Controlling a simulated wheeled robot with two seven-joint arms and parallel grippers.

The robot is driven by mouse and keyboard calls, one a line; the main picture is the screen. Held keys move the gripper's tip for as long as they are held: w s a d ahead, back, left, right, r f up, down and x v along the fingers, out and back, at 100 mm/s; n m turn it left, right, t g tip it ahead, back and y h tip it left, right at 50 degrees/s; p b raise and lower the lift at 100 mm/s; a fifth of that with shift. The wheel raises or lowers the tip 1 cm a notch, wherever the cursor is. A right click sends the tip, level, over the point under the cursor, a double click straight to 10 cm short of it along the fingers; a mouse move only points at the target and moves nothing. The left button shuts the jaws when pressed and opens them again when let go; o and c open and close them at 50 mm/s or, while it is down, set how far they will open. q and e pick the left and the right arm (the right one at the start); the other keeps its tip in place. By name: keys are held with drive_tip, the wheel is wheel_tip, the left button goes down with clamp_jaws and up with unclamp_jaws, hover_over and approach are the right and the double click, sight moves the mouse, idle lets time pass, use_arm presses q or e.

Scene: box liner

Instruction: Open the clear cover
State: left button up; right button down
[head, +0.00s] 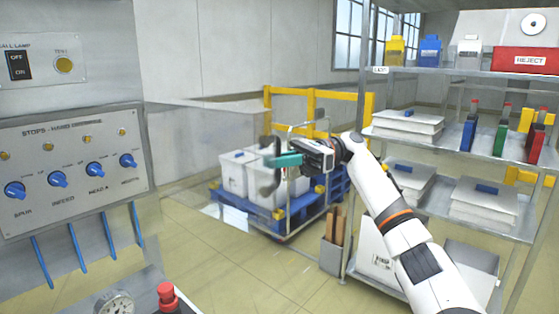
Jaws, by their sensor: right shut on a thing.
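The clear cover (205,150) is a faint see-through panel. It reaches from the right side of the grey control cabinet out toward my right gripper, with the wall and floor showing through it. Its exact edges are hard to make out. A dark curved handle (276,182) stands upright at its right end. My right gripper (277,161), with teal fingers, comes in from the right and is shut on this handle. The fingers hide the middle of the handle. My left gripper is not in view.
The cabinet's panel (75,170) with several blue knobs is on the left. A blue cart with white bins (233,175) and a yellow rail (340,97) stand behind my gripper. A metal shelf (460,148) with boxes fills the right. Open floor (200,270) lies below.

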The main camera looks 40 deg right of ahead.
drive_tip(key=shift+a, duration=0.1)
drive_tip(key=c, duration=1.5)
unclamp_jaws()
drive_tip(key=shift+w+a, duration=0.1)
drive_tip(key=shift+w, duration=0.05)
drive_tip(key=shift+o, duration=0.2)
drive_tip(key=s+d+p, duration=0.1)
drive_tip(key=s+d, duration=0.1)
drive_tip(key=d, duration=1)
drive_tip(key=shift+s+p, duration=0.15)
drive_tip(key=shift+p, duration=0.2)
drive_tip(key=shift+a+f, duration=0.1)
